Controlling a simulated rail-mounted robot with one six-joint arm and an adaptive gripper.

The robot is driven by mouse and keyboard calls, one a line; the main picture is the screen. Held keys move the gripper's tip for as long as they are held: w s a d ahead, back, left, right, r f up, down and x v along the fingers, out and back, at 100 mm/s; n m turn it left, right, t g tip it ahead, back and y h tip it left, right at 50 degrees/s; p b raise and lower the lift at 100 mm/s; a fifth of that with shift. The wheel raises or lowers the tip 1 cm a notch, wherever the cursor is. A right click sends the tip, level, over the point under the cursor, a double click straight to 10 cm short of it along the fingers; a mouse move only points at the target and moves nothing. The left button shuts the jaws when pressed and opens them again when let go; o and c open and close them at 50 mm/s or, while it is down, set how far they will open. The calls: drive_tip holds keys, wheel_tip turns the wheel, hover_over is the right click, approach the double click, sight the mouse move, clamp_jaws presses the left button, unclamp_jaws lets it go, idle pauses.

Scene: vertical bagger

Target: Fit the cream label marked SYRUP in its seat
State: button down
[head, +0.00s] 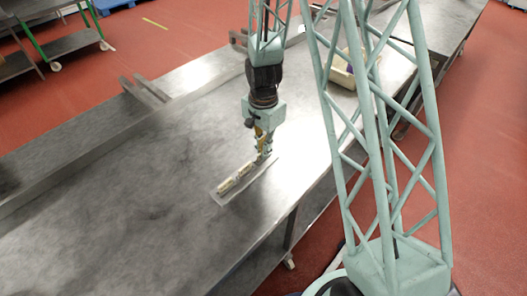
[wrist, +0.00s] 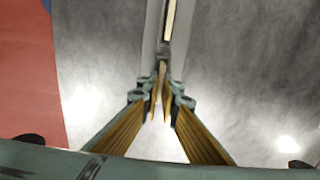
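A narrow grey strip (head: 218,197) lies on the steel table, and it also shows in the wrist view (wrist: 150,40). Cream pieces (head: 227,186) sit in a row on it; one long cream piece (wrist: 169,20) shows at the top of the wrist view. No lettering is readable, so I cannot tell which is SYRUP. My gripper (head: 263,153) points down over the right part of the strip.
The steel table (head: 110,195) is broad and clear to the left of the strip. A raised ledge (head: 70,165) runs along its far side. A cream bin (head: 343,70) with purple contents stands at the back right. The table's front edge is close to the strip.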

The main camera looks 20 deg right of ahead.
drive_tip(key=shift+r+p, duration=0.4)
drive_tip(key=shift+r, duration=0.7)
idle(0.9)
drive_tip(key=shift+r+p, duration=0.55)
drive_tip(key=shift+r, duration=1)
